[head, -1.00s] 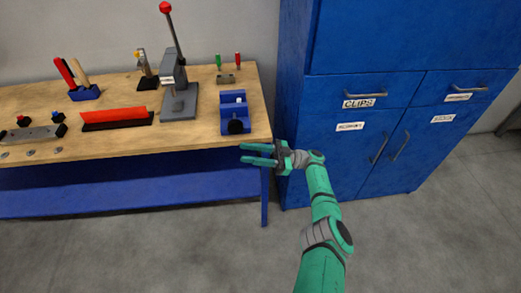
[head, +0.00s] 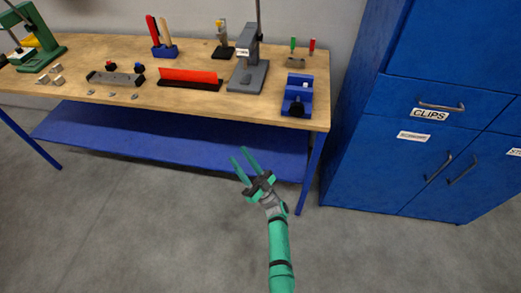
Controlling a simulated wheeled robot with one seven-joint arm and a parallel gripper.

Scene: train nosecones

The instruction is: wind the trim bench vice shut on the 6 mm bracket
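The blue bench vice (head: 297,92) stands on the wooden bench (head: 200,105) near its right front corner, with a dark round part facing the front. A small pale patch shows at its jaws, too small to tell whether it is the 6 mm bracket. How far the jaws are apart cannot be told. My gripper (head: 240,157) is in front of the bench, left of and nearer than the vice, apart from it. Its two green fingers are spread and empty, pointing up and left towards the bench.
A grey press (head: 247,75) stands left of the vice, with a red strip on a dark base (head: 190,78) further left. Small metal pieces lie at the bench's left. A blue cabinet (head: 390,150) stands right. The floor in front is clear.

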